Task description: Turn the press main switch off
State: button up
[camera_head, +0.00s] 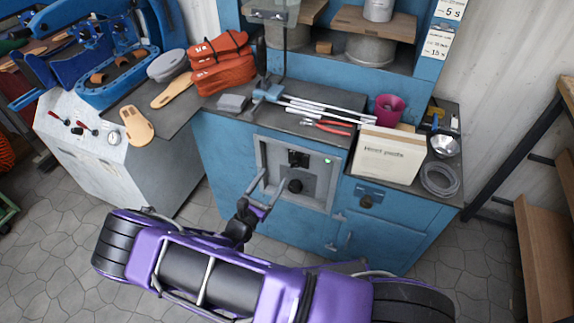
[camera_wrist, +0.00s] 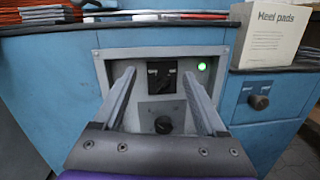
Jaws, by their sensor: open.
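A grey recessed control panel (camera_head: 325,185) is set in the front of the blue press cabinet. It carries a black upper switch (camera_wrist: 162,76), a round black knob (camera_wrist: 163,125) below it and a lit green lamp (camera_wrist: 202,66) at the upper right. No label shows which control is the main switch. The head view also shows the upper switch (camera_head: 299,158) and the lower knob (camera_head: 294,186). My gripper (camera_head: 274,178) is open and empty in front of the panel. In the wrist view its fingers (camera_wrist: 158,73) spread on either side of both controls. Contact cannot be told.
Another dark knob (camera_head: 366,202) sits on the cabinet to the right. Above the panel, the worktop (camera_head: 285,127) holds metal rods, red-handled pliers (camera_head: 333,126) and a heel pads box (camera_head: 386,155). Orange sandal parts (camera_head: 222,65) lie at the left. Open floor (camera_head: 50,230) lies at the left.

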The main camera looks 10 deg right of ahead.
jog(key=s+f+n+y, duration=0.2)
jog(key=s+f, duration=0.1)
jog(key=f, duration=0.4)
send_near(295, 165)
jog(key=x, duration=1)
jog(key=shift+a, duration=0.1)
grip_shut()
